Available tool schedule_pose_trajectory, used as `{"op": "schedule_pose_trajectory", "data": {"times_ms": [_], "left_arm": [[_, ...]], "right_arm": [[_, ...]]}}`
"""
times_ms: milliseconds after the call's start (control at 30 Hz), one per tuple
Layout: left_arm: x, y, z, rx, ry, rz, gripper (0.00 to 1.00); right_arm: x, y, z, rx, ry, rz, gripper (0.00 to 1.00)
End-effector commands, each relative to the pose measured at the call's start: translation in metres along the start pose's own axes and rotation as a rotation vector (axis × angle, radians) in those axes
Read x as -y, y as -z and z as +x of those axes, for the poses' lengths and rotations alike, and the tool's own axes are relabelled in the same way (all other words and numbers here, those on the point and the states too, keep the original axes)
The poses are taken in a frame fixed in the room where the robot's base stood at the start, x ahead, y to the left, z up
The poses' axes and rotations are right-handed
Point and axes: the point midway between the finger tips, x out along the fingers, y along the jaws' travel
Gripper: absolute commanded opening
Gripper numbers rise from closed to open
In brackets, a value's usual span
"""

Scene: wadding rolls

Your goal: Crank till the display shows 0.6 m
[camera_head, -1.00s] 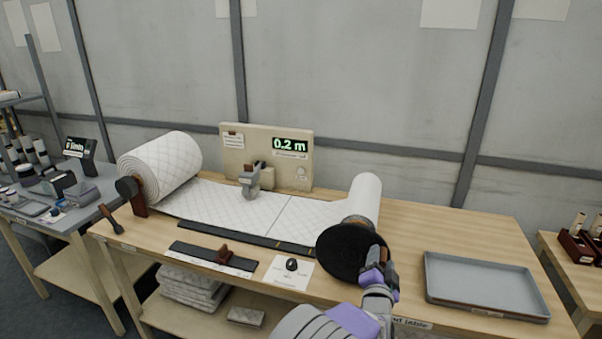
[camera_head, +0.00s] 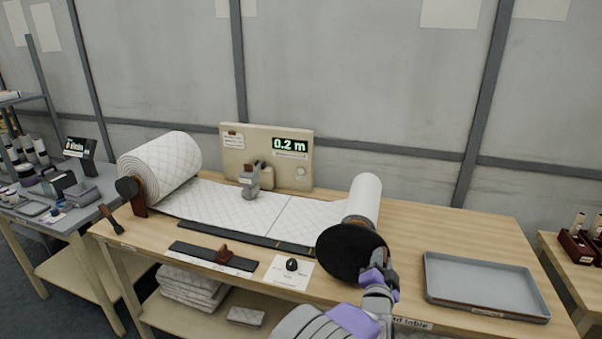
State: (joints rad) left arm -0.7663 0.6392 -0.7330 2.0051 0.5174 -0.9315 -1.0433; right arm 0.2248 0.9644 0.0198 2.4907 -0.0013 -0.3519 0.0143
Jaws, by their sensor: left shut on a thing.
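The display (camera_head: 290,145) on the beige panel (camera_head: 237,141) reads 0.2 m in green. A large wadding roll (camera_head: 165,165) sits at the left of the table. Its white quilted sheet (camera_head: 225,205) runs right to a smaller take-up roll (camera_head: 364,197). A black crank disc (camera_head: 348,252) stands at the near end of that roll. My left gripper (camera_head: 378,268) is at the disc's right edge, shut on the crank handle, which is mostly hidden by the fingers. My right gripper is not in view.
A grey tray (camera_head: 480,284) lies on the table at the right. A dark bar with a brown slider (camera_head: 224,254) and a black knob on a white card (camera_head: 291,264) lie at the front. A grey device (camera_head: 250,182) stands over the sheet.

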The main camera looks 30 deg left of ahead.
Motion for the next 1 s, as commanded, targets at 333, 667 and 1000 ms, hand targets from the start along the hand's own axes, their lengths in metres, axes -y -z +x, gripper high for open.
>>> {"op": "schedule_pose_trajectory", "data": {"times_ms": [333,667,1000], "left_arm": [[-0.020,-0.013,0.000,0.001,-0.001,0.001,0.06],[-0.043,-0.027,0.000,0.004,0.000,0.000,0.06],[-0.063,-0.060,0.000,0.006,0.002,0.001,0.06]], "right_arm": [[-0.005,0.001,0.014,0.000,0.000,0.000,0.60],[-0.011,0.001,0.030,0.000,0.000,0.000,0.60],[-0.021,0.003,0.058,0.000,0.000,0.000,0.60]]}}
